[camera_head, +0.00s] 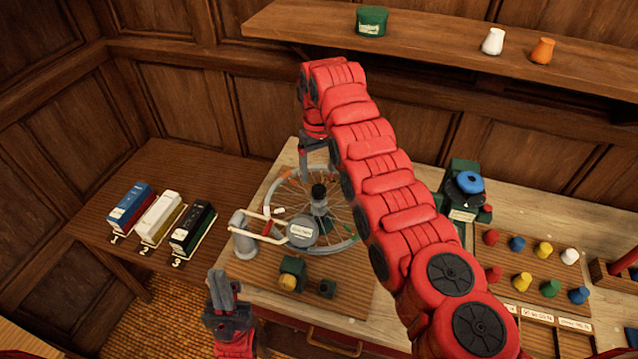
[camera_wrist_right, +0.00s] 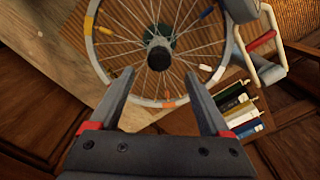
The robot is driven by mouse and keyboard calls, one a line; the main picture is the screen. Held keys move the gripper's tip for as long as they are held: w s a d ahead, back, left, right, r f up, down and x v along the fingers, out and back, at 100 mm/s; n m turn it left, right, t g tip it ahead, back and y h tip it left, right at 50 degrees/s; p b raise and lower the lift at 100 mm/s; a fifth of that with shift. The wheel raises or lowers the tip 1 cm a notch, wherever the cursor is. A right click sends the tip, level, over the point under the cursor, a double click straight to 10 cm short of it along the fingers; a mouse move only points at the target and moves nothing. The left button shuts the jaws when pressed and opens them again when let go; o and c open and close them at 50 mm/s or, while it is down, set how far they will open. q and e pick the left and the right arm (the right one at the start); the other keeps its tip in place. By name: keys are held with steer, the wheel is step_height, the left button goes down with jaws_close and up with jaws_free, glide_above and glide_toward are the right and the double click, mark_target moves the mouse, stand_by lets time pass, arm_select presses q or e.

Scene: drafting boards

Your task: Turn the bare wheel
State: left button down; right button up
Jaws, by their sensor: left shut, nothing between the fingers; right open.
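My left gripper (camera_head: 224,283) is shut and empty, in front of the board's near left edge.
A grey post with a pale arm and round labelled disc (camera_head: 303,233) reaches over the wheel's near side. A green block with a yellow knob (camera_head: 289,277) sits in front. Three labelled boxes (camera_head: 160,217) stand on the left table. Coloured pegs (camera_head: 543,250) stand at right.

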mark_target(319, 188)
steer(key=f+p, duration=0.1)
steer(key=f, duration=0.1)
steer(key=f+p, duration=0.1)
steer(key=f, duration=0.2)
steer(key=shift+w+f, duration=0.2)
steer(key=shift+f, duration=0.1)
steer(key=shift+s+f, duration=0.1)
steer(key=shift+f, duration=0.3)
steer(key=shift+c, duration=0.2)
jaws_close()
